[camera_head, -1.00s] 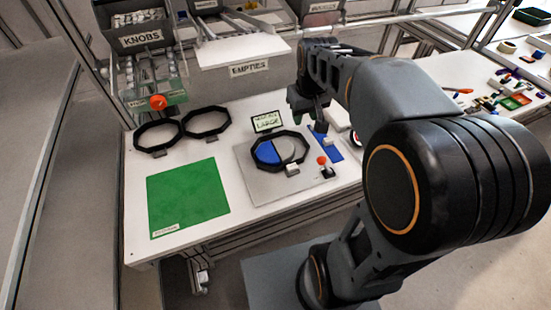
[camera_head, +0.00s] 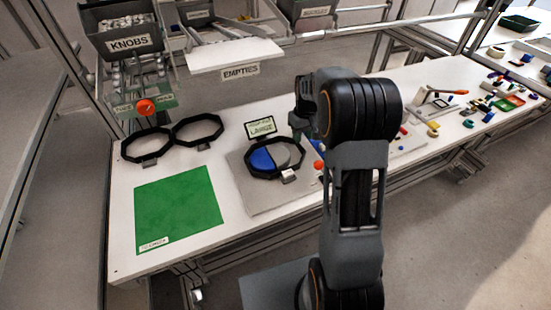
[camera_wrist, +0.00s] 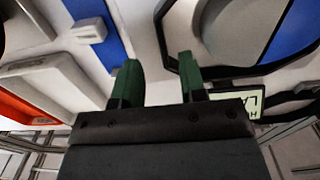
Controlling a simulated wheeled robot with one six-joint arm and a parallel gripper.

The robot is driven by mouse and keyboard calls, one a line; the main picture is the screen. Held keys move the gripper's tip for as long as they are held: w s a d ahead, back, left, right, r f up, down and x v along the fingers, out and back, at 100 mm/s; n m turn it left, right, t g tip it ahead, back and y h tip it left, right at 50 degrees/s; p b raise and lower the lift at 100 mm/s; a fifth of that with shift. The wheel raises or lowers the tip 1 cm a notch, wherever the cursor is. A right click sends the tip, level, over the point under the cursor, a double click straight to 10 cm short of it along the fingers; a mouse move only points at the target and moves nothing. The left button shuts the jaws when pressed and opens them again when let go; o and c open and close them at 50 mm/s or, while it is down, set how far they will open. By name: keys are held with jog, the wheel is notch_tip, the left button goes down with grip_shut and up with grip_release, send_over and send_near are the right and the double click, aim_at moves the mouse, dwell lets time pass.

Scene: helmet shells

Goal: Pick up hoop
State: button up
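Two black octagonal hoops lie side by side at the back left of the white table in the head view, a left one (camera_head: 125,157) and a right one (camera_head: 221,131). A third black hoop (camera_head: 250,172) sits on the grey plate (camera_head: 262,205) around a half-blue, half-grey disc (camera_head: 262,159). Part of this hoop (camera_wrist: 272,66) shows at the upper right of the wrist view. My gripper (camera_wrist: 159,78) has two green fingers spread apart with nothing between them. It is beside the third hoop, not visibly touching it.
A small LARGE sign (camera_head: 260,127) stands behind the third hoop. A green mat (camera_head: 178,208) lies at the front left. KNOBS (camera_head: 128,44) and EMPTIES (camera_head: 240,71) holders hang above the back edge. Small parts clutter the table's right side.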

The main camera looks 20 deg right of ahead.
aim_at(301, 146)
jog(key=shift+f, duration=2.9)
jog(key=shift+c, duration=0.3)
grip_shut()
